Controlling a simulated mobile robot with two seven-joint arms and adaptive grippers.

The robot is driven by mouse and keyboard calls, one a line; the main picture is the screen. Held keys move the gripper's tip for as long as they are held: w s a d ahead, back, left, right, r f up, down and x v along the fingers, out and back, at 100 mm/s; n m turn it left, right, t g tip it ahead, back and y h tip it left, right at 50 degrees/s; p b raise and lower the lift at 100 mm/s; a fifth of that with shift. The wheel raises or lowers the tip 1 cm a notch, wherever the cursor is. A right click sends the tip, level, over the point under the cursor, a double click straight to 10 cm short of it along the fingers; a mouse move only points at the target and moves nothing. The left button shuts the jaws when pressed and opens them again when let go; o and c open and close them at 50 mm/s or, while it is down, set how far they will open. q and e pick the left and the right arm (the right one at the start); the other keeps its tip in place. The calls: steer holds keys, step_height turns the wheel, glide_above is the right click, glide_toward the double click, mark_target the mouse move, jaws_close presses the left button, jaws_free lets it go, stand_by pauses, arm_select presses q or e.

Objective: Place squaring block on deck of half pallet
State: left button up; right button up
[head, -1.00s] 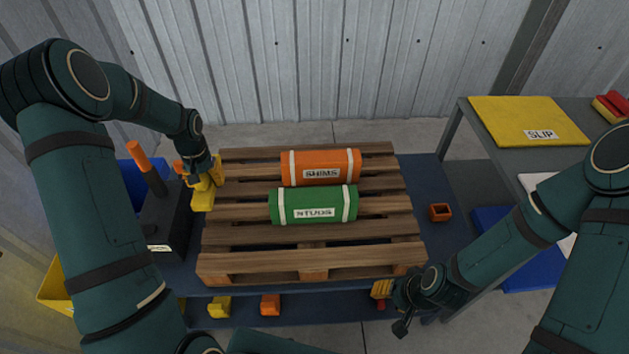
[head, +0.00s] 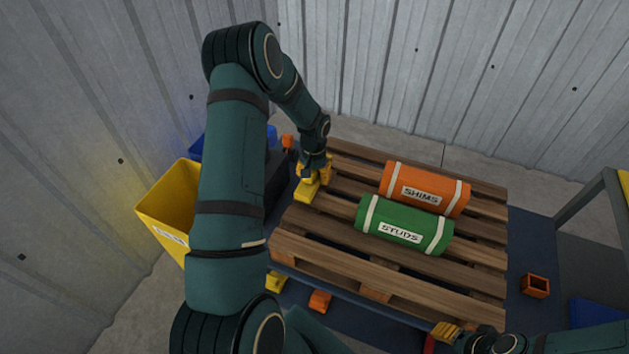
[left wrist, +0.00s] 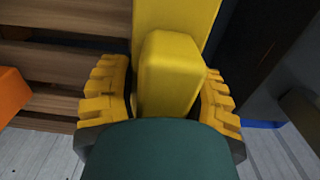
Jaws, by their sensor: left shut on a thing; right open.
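My left gripper (head: 316,172) is shut on a yellow squaring block (head: 307,190). The block overlaps the left end of the half pallet's slatted wooden deck (head: 345,188) in the head view; I cannot tell whether it touches the deck. In the left wrist view the yellow block (left wrist: 175,65) sits between the ribbed yellow fingers of the left gripper (left wrist: 163,100), with wooden slats to the left. My right gripper (head: 446,331) is open at the bottom edge of the head view, in front of the pallet, and partly cut off.
An orange SHIMS roll (head: 425,189) and a green STUDS roll (head: 404,226) lie on the deck's middle and right. A dark box (head: 274,178) and yellow bin (head: 168,206) stand left. An orange hollow block (head: 535,286) lies right. The deck's front is bare.

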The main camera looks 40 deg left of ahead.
arm_select(q)
steer(key=shift+f, duration=1.25)
steer(key=shift+f+b, duration=0.1)
steer(key=shift+b, duration=0.2)
steer(key=o, duration=1.3)
steer(key=shift+c, duration=0.2)
step_height(320, 180, up, 12)
steer(key=shift+r+p, duration=0.15)
steer(key=shift+p, duration=1.1)
